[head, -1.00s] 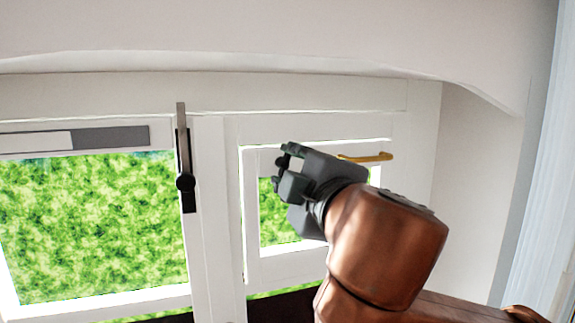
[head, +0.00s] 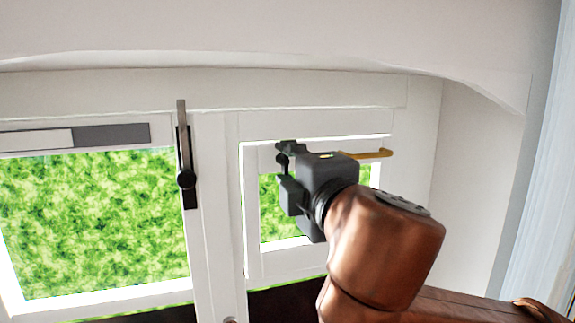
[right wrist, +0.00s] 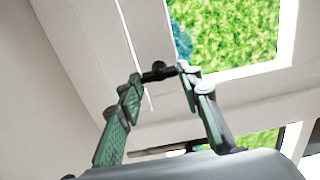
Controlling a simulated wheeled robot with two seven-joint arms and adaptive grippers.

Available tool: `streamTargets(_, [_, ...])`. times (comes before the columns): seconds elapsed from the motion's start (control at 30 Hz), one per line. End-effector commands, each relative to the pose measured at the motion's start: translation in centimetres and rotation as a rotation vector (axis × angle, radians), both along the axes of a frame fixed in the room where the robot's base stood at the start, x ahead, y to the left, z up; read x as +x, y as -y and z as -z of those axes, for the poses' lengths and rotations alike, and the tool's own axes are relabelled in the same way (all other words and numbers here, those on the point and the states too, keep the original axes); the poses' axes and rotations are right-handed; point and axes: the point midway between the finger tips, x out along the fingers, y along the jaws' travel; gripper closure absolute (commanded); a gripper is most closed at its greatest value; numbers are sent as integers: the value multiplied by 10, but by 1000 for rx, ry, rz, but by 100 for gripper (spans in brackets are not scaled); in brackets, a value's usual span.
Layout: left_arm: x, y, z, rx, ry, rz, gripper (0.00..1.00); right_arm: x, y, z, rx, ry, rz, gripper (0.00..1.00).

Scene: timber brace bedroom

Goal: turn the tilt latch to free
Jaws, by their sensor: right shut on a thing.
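My right gripper (head: 286,168) is at the small right-hand window sash (head: 252,215), in front of its upper left part. In the right wrist view its two fingers (right wrist: 160,74) close on a small dark piece (right wrist: 158,67), which I take to be the tilt latch. The gripper hides most of that piece in the head view, so its exact angle cannot be told. A brass-coloured bar (head: 372,154) sticks out behind the gripper at the sash's upper right. My left gripper is not in view.
A dark handle plate with a long grey lever pointing up (head: 183,150) is on the post left of the sash. A grey and white strip (head: 110,134) lies above the large left pane (head: 95,230). A curtain (head: 540,200) hangs at the far right.

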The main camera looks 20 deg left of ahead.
Motion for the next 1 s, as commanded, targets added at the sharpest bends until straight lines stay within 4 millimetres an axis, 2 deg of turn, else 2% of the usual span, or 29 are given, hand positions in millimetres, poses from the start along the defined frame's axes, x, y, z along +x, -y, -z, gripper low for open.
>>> streamTargets(0.13, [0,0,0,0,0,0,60,-1,-1,1,-2,0,-2,91])
streamTargets(0.17, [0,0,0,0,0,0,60,-1,-1,1,-2,0,-2,65])
streamTargets(0.4, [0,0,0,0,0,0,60,0,0,0,-1,-1,-1,49])
streamTargets(0.77, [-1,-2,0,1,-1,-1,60,-5,3,0,1,-1,-1,49])
streamTargets(1.0, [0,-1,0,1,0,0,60,-41,27,-1,1,3,-2,49])
